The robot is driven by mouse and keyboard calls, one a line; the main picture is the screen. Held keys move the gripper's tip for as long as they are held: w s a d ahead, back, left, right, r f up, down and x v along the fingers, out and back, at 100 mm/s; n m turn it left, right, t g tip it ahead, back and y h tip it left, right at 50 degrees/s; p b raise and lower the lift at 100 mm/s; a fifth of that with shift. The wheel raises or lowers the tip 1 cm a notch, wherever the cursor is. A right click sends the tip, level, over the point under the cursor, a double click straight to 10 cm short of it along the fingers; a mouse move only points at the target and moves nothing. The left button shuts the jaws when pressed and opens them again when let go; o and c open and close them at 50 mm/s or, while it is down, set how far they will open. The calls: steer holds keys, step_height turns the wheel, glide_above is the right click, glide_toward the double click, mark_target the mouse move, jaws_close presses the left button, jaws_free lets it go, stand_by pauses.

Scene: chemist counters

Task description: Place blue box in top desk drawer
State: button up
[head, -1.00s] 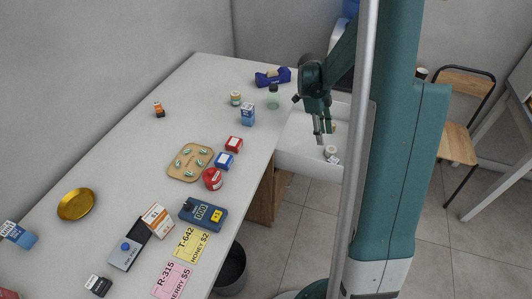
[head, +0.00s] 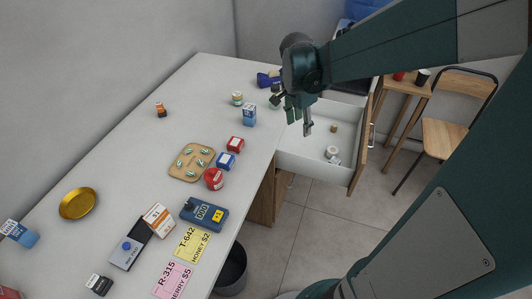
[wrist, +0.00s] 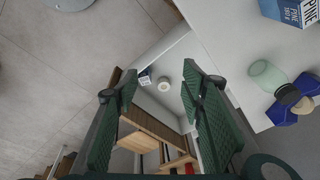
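The top desk drawer (head: 312,169) is pulled open at the desk's right side, with white walls and a brown front. My gripper (head: 306,129) hangs over the drawer's left part. In the wrist view my gripper (wrist: 161,90) is open, its two green fingers wide apart with nothing between them. Other blue boxes stand on the desk: a small blue one (head: 226,161) and a taller blue-and-white one (head: 249,115). Which one the task means cannot be told.
A small brown item (head: 334,128) is also in the drawer. A blue tape dispenser (wrist: 290,110) and a pale green bottle (wrist: 267,73) stand near the drawer on the desk. A red box (head: 235,145), pill tray (head: 180,176) and card terminal (head: 203,213) are on the desk. A chair (head: 452,143) stands right.

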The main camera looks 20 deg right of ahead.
steer(key=s+a+r+n+t+y, duration=0.1)
steer(key=s+a+r+n+t, duration=0.2)
steer(key=s+a+n, duration=0.4)
steer(key=s+a+r+n+t+y, duration=0.1)
steer(key=s+a+r+n+t, duration=0.2)
steer(key=a+n, duration=0.7)
steer(key=shift+s+a+r, duration=0.95)
steer(key=shift+s+a, duration=0.45)
steer(key=shift+s, duration=0.8)
steer(key=shift+o, duration=0.6)
